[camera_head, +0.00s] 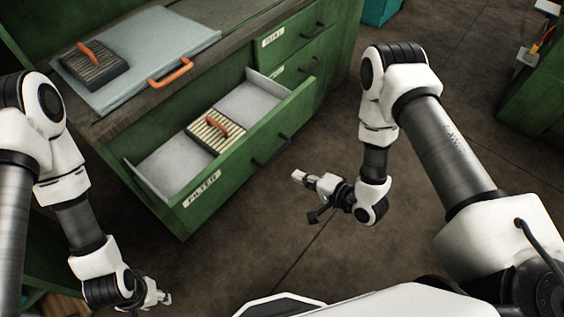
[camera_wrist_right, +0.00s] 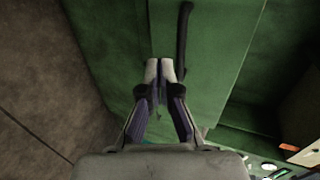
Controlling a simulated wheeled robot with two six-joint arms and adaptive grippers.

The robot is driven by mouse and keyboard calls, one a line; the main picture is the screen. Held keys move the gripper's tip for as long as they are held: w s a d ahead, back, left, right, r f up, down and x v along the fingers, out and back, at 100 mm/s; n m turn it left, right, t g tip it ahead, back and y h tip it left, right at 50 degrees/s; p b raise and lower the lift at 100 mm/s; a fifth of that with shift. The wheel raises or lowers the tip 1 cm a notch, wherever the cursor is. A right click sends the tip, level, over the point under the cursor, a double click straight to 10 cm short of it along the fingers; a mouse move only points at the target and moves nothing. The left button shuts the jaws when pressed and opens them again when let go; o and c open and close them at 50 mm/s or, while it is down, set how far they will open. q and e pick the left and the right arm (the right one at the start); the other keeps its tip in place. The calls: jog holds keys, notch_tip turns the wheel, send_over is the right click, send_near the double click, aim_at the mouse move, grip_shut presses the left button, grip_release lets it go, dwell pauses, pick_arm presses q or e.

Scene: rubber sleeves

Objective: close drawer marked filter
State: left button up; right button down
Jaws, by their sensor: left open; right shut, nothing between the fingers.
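The green drawer marked FILTER (camera_head: 215,183) stands pulled out of the green cabinet in the head view. A ribbed filter with an orange handle (camera_head: 205,140) lies inside it. The drawer's dark handle (camera_head: 272,151) is on its front; a dark handle (camera_wrist_right: 184,40) also shows in the right wrist view, beside the fingertips. My right gripper (camera_head: 297,176) is shut and empty, in front of the drawer front and apart from it in the head view. It also shows in the right wrist view (camera_wrist_right: 160,70). My left gripper (camera_head: 163,298) is open and empty at the lower left, away from the drawer.
On the cabinet top lies a grey lid-like panel (camera_head: 170,35) with an orange handle, and another ribbed filter (camera_head: 92,70) on it. Two more drawers with labels (camera_head: 295,66) are shut at the right of the cabinet. The floor (camera_head: 245,250) in front is clear.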

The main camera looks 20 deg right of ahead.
pick_arm(q)
jog(key=shift+r+p, duration=0.55)
jog(key=shift+r, duration=0.05)
pick_arm(e)
jog(key=w+a, duration=0.4)
jog(key=w, duration=0.1)
jog(key=shift+w, duration=0.25)
jog(key=shift+f, duration=0.15)
